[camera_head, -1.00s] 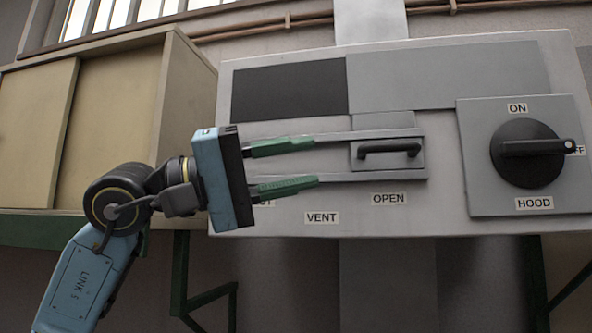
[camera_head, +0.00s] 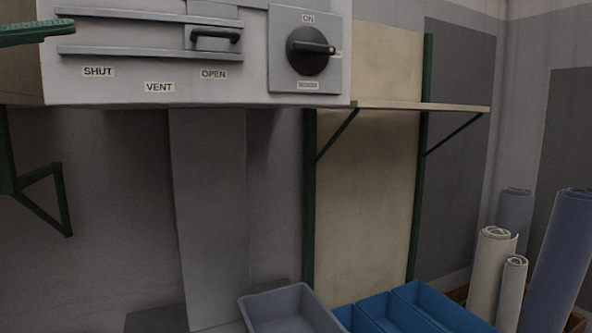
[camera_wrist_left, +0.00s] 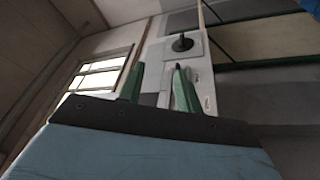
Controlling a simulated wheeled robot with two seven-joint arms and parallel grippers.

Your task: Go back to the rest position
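My left gripper (camera_wrist_left: 157,78) shows two green fingers spread apart with nothing between them in the left wrist view. In the head view only one green finger (camera_head: 36,33) shows at the top left corner, left of the panel's slider and apart from it. The black slider handle (camera_head: 216,36) sits on its rails above the OPEN label (camera_head: 214,74). The black rotary knob (camera_head: 309,50) has its lever pointing right; it also shows in the left wrist view (camera_wrist_left: 182,43). My right gripper is in neither view.
A wall shelf (camera_head: 420,107) on green brackets is right of the panel. Below are a grey bin (camera_head: 262,302) and blue bins (camera_head: 425,300). Rolled sheets (camera_head: 492,270) stand at the right. A green bracket (camera_head: 62,200) juts out at the left.

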